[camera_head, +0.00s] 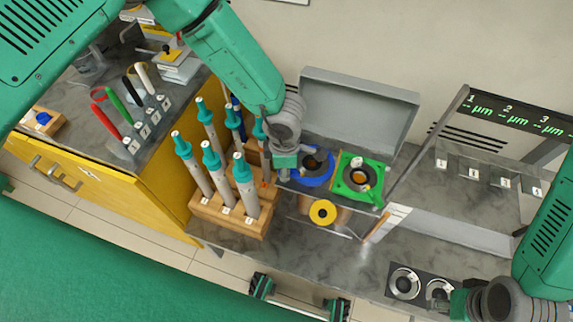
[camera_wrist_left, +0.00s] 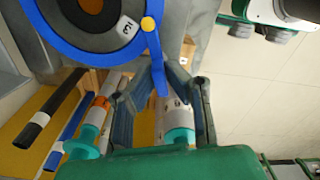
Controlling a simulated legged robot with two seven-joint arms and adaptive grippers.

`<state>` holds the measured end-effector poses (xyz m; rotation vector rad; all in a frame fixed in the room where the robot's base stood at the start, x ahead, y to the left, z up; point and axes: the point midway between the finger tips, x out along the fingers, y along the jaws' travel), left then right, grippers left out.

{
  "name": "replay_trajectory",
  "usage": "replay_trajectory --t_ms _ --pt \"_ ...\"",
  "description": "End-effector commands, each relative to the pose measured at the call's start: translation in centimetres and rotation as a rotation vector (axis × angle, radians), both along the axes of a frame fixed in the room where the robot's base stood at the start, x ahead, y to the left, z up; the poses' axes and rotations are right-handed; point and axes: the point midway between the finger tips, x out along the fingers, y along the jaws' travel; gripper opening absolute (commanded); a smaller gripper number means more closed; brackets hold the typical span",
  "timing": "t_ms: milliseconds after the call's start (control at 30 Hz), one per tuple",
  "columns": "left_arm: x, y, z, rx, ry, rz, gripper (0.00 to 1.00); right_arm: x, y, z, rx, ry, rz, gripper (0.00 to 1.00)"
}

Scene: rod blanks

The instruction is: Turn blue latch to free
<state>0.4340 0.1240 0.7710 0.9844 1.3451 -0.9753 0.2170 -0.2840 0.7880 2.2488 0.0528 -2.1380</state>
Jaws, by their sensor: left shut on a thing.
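The blue latch (camera_wrist_left: 158,78) is a narrow bar that runs down from a blue ring (camera_wrist_left: 124,52) past a yellow dot in the left wrist view. In the head view the blue ring (camera_head: 325,178) lies around a dark round opening, left of a green square plate (camera_head: 347,190). My left gripper (camera_wrist_left: 162,76) has its fingertips on either side of the latch bar and is shut on it. In the head view my left gripper (camera_head: 286,167) hides the bar. My right gripper (camera_head: 455,303) is at the lower right; its fingers are not clear.
A wooden rack (camera_head: 225,222) of teal-topped tools stands close left of the blue ring. A raised grey lid (camera_head: 360,105) stands behind. A yellow ring (camera_head: 323,212) is in front. A black tray (camera_head: 420,282) with metal rings lies near my right gripper.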

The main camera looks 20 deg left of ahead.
Motion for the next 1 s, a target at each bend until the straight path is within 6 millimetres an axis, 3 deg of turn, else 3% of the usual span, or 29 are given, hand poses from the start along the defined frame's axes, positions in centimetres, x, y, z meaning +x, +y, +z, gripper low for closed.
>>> replay_trajectory --t_ms 500,1000 --pt "0.5 0.0 0.2 0.001 -0.006 -0.309 0.0 0.0 0.0 1.5 0.0 0.0 0.0 0.4" --pt "0.5 0.0 0.1 0.0 -0.006 -0.358 0.0 0.0 0.0 1.6 0.0 0.0 0.0 0.4"
